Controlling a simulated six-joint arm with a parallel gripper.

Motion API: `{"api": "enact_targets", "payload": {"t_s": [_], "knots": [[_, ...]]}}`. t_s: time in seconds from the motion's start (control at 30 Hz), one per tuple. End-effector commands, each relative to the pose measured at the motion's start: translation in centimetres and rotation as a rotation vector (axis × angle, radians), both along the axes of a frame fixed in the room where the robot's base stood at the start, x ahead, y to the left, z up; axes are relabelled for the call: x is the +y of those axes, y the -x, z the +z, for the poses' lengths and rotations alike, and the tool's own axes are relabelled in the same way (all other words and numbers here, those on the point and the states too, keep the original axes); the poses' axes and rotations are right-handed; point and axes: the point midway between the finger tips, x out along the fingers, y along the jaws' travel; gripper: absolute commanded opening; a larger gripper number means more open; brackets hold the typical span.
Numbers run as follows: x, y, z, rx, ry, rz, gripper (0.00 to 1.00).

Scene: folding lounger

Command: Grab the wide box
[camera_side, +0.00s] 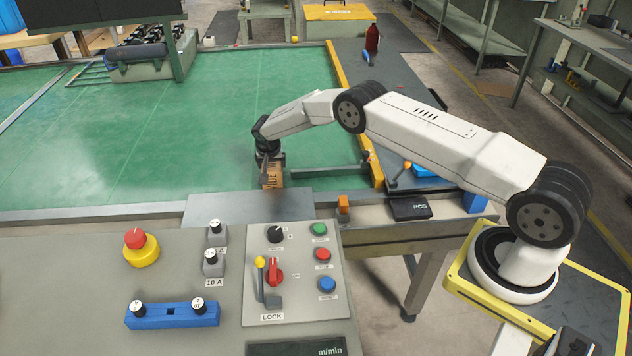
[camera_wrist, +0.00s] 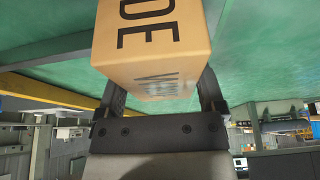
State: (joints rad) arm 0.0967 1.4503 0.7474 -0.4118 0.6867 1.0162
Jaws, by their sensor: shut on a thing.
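The wide box (camera_side: 273,177) is an orange-tan block with dark lettering. In the side view it is at the front edge of the green table, under my gripper (camera_side: 269,158). In the wrist view the box (camera_wrist: 152,42) fills the top middle, with the letters "DE" on one face and more lettering on the face toward my palm. The fingers of my gripper (camera_wrist: 162,98) lie along the box's two sides and are shut on it. I cannot tell whether the box touches the surface beneath it.
The green table (camera_side: 150,130) is largely bare left of the box. A grey plate (camera_side: 250,207) lies just in front. A control panel (camera_side: 190,270) with buttons and a lever stands nearer the camera.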

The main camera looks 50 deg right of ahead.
Motion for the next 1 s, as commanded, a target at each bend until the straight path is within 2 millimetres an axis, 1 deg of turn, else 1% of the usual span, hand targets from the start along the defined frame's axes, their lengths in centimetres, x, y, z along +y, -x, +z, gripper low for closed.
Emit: {"api": "enact_targets", "payload": {"t_s": [0.23, 0.37, 0.53, 0.7, 0.83, 1.0], "knots": [[0.0, -0.1, 0.2, -0.001, 0.0, 0.0, 0.17], [0.0, -0.1, 0.7, -0.003, 0.0, 0.001, 0.17], [0.0, -0.1, 1.9, -0.002, 0.001, -0.001, 0.17], [0.0, -0.1, 4.0, -0.002, 0.002, -0.001, 0.17], [0.1, 0.7, 4.7, -0.001, 0.001, 0.0, 0.17], [0.2, 1.8, 6.0, -0.002, 0.002, 0.0, 0.17]]}}
